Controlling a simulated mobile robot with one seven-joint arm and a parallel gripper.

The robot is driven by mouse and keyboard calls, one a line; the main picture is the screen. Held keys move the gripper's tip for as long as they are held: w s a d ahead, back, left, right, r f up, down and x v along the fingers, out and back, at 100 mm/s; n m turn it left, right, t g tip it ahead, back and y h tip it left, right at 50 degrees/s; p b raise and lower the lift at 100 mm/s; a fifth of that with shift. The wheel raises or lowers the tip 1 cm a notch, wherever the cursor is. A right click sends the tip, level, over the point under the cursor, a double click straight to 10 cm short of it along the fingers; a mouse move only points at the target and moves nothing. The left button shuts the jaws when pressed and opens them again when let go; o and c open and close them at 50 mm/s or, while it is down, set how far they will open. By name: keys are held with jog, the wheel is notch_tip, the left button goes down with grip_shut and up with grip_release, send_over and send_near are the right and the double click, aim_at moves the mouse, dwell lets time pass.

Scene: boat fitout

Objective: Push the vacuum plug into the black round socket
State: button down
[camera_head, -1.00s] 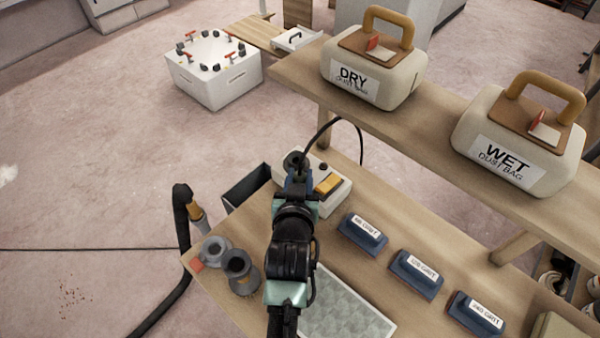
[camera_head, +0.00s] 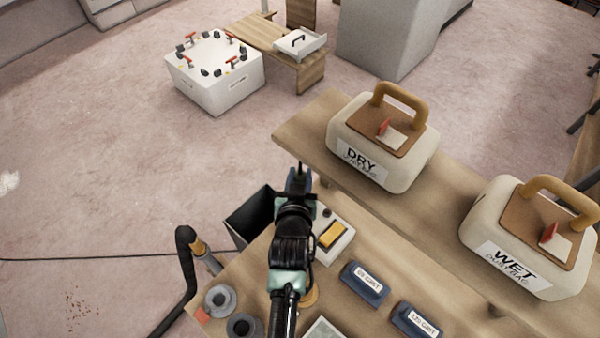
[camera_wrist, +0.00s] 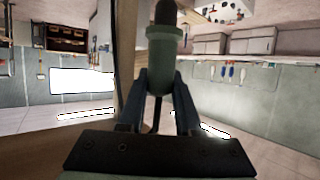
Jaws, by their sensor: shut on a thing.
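My gripper (camera_wrist: 165,95) is shut on a grey-green cylindrical plug with a dark end (camera_wrist: 165,45), which stands up between the blue fingers in the wrist view. In the head view my gripper (camera_head: 298,182) is above the far-left end of the workbench, just beyond a white box with a yellow switch (camera_head: 332,234). The plug is hard to make out there. A small dark round spot (camera_head: 327,212) shows on the box top. My arm covers the box's left part, so I cannot tell where the black round socket is.
An open dark bin (camera_head: 250,212) stands left of the box. A hose (camera_head: 187,265) and grey round fittings (camera_head: 220,298) are at the bench's left edge. Labelled blue blocks (camera_head: 364,283) lie on the right. The raised shelf (camera_head: 325,135) carries DRY (camera_head: 383,140) and WET (camera_head: 525,235) dust bags.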

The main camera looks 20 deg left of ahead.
notch_tip(320, 180, down, 2)
jog(key=shift+w+b, duration=0.15)
jog(key=shift+b, duration=0.5)
jog(key=shift+f+b, duration=0.9)
jog(key=shift+f, duration=0.2)
jog(key=shift+f+b, duration=1.95)
jog(key=shift+f, duration=0.05)
jog(key=shift+f, duration=0.2)
jog(key=shift+s+f+b, duration=0.2)
jog(key=shift+f+b, duration=0.05)
jog(key=shift+b, duration=0.1)
jog(key=shift+s+f, duration=0.1)
jog(key=shift+f, duration=0.1)
jog(key=c, duration=1)
grip_release()
jog(key=o, duration=0.5)
jog(key=shift+w, duration=0.2)
jog(key=shift+r, duration=0.15)
